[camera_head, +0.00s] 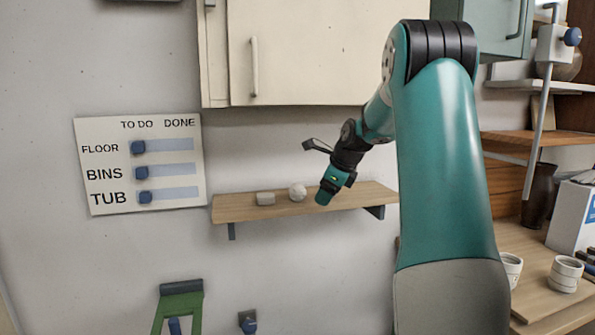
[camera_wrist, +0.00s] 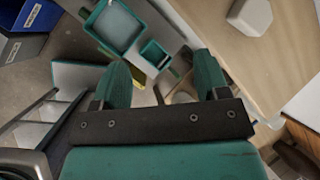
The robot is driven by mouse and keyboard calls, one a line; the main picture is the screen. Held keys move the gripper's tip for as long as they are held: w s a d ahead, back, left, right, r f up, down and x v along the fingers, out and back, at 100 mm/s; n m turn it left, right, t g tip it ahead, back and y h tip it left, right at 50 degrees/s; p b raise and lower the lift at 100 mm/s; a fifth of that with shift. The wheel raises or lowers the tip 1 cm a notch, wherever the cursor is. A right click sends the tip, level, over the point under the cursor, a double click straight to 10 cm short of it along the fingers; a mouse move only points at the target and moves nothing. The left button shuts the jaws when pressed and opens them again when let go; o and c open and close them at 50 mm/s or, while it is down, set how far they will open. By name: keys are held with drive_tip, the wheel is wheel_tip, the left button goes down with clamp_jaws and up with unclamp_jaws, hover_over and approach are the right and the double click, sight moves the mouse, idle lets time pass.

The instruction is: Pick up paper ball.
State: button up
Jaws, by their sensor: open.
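The paper ball (camera_head: 298,192), small, pale and rounded, sits on the wooden wall shelf (camera_head: 240,209) in the head view. A pale block (camera_head: 265,198) lies just left of it. My gripper (camera_head: 323,197) is beside the ball on its right, near the shelf, apparently apart from it. In the wrist view my gripper (camera_wrist: 160,72) has its two green fingers spread with nothing held between them. A pale, flat-faced object (camera_wrist: 250,16) lies on the wood at upper right there; I cannot tell if it is the ball or the block.
A cream cabinet (camera_head: 305,55) hangs above the shelf. A TO DO/DONE board (camera_head: 140,165) is on the wall at left. Cups (camera_head: 565,274) stand on the bench at right. In the wrist view, teal containers (camera_wrist: 115,27) and a blue bin (camera_wrist: 35,15) show below.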

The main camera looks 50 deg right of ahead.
sight(299, 186)
drive_tip(key=shift+m, duration=0.5)
drive_tip(key=w+d+p, duration=0.1)
drive_tip(key=w, duration=0.2)
drive_tip(key=w+d+p, duration=0.1)
drive_tip(key=w+p, duration=0.1)
drive_tip(key=w, duration=0.2)
drive_tip(key=w+d+p, duration=0.1)
drive_tip(key=w, duration=0.3)
drive_tip(key=shift+w+d+r+p, duration=0.15)
drive_tip(key=shift+d+r+p, duration=0.05)
drive_tip(key=shift+r+p, duration=0.1)
drive_tip(key=shift+p+x, duration=0.85)
drive_tip(key=shift+x, duration=1.75)
drive_tip(key=c, duration=0.7)
